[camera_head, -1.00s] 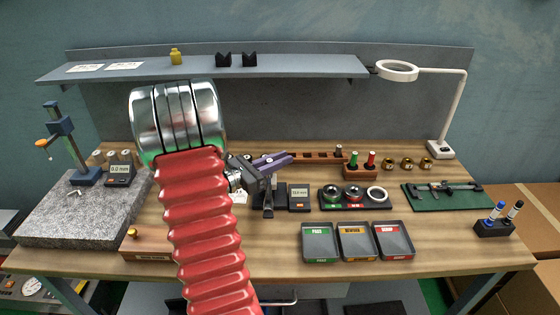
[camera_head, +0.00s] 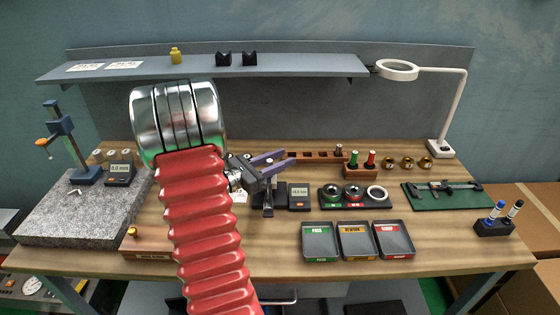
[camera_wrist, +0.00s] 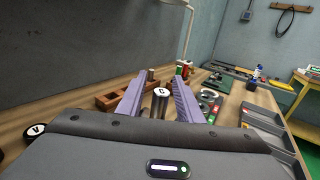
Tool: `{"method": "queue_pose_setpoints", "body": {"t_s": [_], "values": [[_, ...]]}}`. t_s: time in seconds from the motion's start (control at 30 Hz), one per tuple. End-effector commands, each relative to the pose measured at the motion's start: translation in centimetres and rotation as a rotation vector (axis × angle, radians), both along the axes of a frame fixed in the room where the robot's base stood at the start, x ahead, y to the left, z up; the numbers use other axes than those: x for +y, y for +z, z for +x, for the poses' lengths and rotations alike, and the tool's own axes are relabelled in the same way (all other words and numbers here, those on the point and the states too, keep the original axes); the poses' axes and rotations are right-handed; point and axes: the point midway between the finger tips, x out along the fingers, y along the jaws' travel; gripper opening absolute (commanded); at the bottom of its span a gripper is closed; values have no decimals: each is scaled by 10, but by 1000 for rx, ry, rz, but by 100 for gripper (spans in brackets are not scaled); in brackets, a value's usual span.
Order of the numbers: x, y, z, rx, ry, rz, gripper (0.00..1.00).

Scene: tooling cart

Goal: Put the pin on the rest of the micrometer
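My gripper (camera_head: 276,160) is over the middle of the bench with its two purple fingers spread apart. In the wrist view, a grey cylindrical pin (camera_wrist: 159,106) with a "C" on its pale end shows between the open fingers (camera_wrist: 157,98). No finger is clearly pressed on it. A dark instrument beside a small digital display (camera_head: 299,193), possibly the micrometer, is partly hidden by my gripper. I cannot tell whether the pin touches its rest.
A wooden rack (camera_head: 312,155) with a grey pin (camera_head: 339,149) stands behind my gripper. Ring gauges (camera_head: 376,194) and sorting trays (camera_head: 357,241) lie to the right. A granite plate (camera_head: 65,222) is at left. Bare bench lies around the trays.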

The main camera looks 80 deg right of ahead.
Motion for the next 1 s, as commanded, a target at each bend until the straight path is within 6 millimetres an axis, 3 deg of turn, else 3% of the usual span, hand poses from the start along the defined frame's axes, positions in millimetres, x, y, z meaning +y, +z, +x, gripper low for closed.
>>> {"method": "queue_pose_setpoints", "body": {"t_s": [0.17,0.8,1.0], "values": [[8,1,9,-1,2,1,33],[73,1,71,0,4,0,33],[85,1,82,0,2,0,33]]}}
